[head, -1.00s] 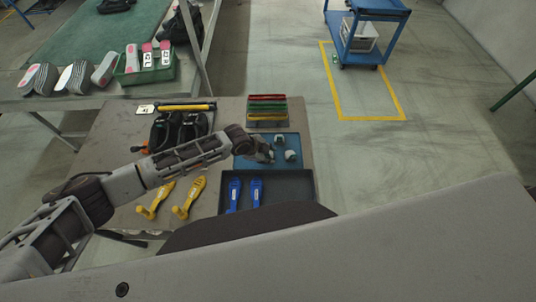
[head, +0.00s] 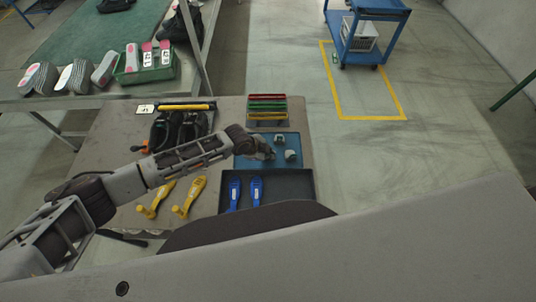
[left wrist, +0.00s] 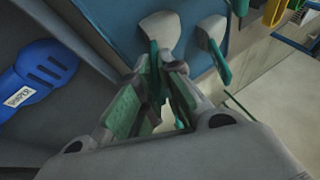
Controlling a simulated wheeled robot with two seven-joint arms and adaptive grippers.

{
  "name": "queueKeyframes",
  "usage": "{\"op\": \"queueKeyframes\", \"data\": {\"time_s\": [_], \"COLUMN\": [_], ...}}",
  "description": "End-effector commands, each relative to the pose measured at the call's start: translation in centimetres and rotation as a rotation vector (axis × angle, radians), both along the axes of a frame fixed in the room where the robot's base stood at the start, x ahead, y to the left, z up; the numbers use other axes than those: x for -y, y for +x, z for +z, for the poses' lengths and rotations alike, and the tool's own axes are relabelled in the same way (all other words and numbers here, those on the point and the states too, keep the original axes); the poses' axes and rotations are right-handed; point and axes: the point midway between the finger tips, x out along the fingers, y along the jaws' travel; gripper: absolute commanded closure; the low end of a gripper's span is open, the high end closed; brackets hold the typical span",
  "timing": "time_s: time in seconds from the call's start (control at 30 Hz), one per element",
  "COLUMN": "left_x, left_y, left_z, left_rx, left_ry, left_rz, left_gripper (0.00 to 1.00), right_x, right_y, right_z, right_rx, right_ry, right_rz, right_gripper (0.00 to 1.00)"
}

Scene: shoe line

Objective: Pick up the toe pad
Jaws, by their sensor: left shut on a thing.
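Two small pale grey pads lie on the blue mat (head: 243,164): an upper one (head: 279,142) and a lower one (head: 290,155). The left wrist view shows two pale pads with teal parts, one (left wrist: 160,30) just beyond the fingertips and one (left wrist: 212,32) further right. My left gripper (head: 268,152) is over the mat, to the left of these pads, pointing down. My right gripper is not in view.
A dark tray (head: 291,186) with two blue tools (head: 256,191) adjoins the mat's near side. Two yellow tools (head: 190,196) and dark shoes (head: 180,127) lie left on the table. A rack of coloured bars (head: 267,108) stands behind the mat.

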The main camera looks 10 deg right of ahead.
Motion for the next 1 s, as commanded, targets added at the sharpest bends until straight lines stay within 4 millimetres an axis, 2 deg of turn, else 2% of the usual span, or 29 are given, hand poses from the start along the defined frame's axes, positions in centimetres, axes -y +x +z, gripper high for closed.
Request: {"op": "queueKeyframes", "data": {"time_s": [0.27, 0.47, 0.63, 1.0], "left_x": [0.0, 0.0, 0.0, 0.0], "left_y": [0.0, 0.1, 0.1, 0.1], "left_z": [0.1, 1.1, 2.9, 8.2], "left_rx": [0.001, 0.001, 0.002, 0.002], "left_ry": [0.0, -0.001, -0.002, -0.001], "left_rz": [0.0, 0.0, 0.0, 0.0], "left_gripper": [1.0, 1.0, 1.0, 1.0], "right_x": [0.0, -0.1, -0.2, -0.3], "right_y": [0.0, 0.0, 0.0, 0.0], "right_z": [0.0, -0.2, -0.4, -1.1], "right_rx": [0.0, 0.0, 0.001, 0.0], "right_ry": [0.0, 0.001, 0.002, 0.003], "right_rz": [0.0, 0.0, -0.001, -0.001], "right_gripper": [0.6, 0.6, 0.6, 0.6]}}
